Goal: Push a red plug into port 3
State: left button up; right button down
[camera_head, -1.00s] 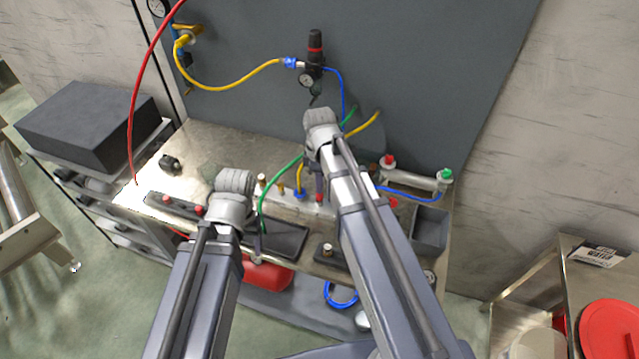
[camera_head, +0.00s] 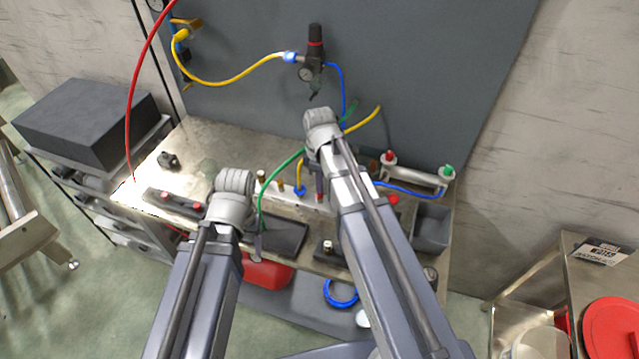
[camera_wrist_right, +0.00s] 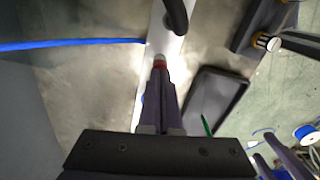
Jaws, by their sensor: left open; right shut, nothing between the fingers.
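A pale metal manifold bar (camera_wrist_right: 170,43) runs across the bench, and brass fittings (camera_head: 280,187) stand on it in the head view. In the right wrist view, my right gripper (camera_wrist_right: 160,72) is shut, with its fingertips right at a small red plug with a pale end (camera_wrist_right: 159,61) over the bar. Whether the plug is seated, and the port number, cannot be read. Two red plugs (camera_head: 165,195) sit in a dark rack at the left. My left gripper (camera_head: 258,243) is mostly hidden by its wrist, near the green hose; it is open.
A dark tray (camera_head: 290,237) lies in front of the manifold. Green, yellow and blue hoses (camera_head: 410,191) cross the area. A grey bin (camera_head: 432,230) stands at the right bench end. A black block with a knob (camera_wrist_right: 262,40) is near the tray.

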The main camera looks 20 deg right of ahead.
jog(key=shift+r+p, duration=1.4)
jog(key=shift+r, duration=0.1)
jog(key=shift+r, duration=0.1)
notch_tip(320, 180, up, 8)
jog(key=p, duration=0.8)
jog(key=shift+f, duration=0.2)
